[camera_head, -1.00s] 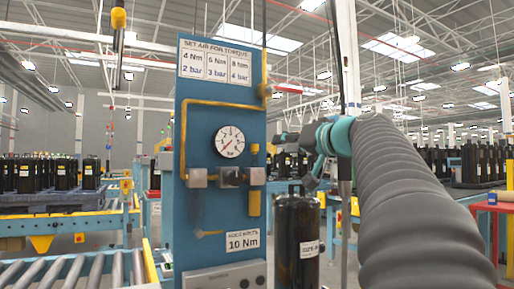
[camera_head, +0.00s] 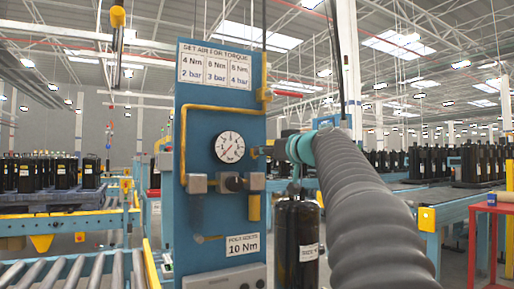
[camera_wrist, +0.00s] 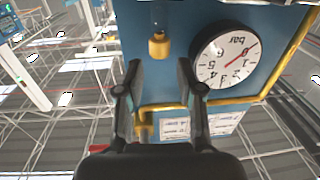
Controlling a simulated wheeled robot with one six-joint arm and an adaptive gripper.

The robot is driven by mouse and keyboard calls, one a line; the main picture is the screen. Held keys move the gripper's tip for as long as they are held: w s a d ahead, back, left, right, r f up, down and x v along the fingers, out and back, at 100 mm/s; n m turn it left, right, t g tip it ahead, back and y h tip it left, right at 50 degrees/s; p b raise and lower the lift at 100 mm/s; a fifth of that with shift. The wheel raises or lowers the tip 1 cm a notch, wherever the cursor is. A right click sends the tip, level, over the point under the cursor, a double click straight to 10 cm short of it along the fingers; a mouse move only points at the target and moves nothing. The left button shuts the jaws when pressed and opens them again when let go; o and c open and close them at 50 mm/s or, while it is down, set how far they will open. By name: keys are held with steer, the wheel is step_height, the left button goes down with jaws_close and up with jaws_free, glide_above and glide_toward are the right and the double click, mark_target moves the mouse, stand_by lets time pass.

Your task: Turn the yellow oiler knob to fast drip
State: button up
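The yellow oiler knob (camera_wrist: 159,46) hangs at the top middle of the wrist view, which is upside down, against the blue panel (camera_wrist: 205,12). My gripper (camera_wrist: 160,72) is open, with its dark fingers apart and the gap lined up with the knob. The knob appears just beyond the fingertips, with no contact visible. In the head view my gripper (camera_head: 270,150) is at the panel's right edge, right of the pressure gauge (camera_head: 230,147). Only a small yellow part of the knob (camera_head: 254,153) shows there; my gripper partly hides it.
A yellow pipe (camera_head: 183,125) runs around the gauge on the panel. Grey metal blocks (camera_head: 197,183) sit below the gauge. A roller conveyor (camera_head: 75,270) is at lower left, and a red stand (camera_head: 490,210) at right.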

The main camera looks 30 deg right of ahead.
steer(key=shift+w+a+p, duration=0.15)
steer(key=shift+w+p, duration=0.1)
steer(key=shift+w, duration=0.9)
steer(key=shift+w+a+p, duration=0.1)
steer(key=shift+w+p, duration=0.15)
steer(key=shift+w, duration=0.9)
jaws_close()
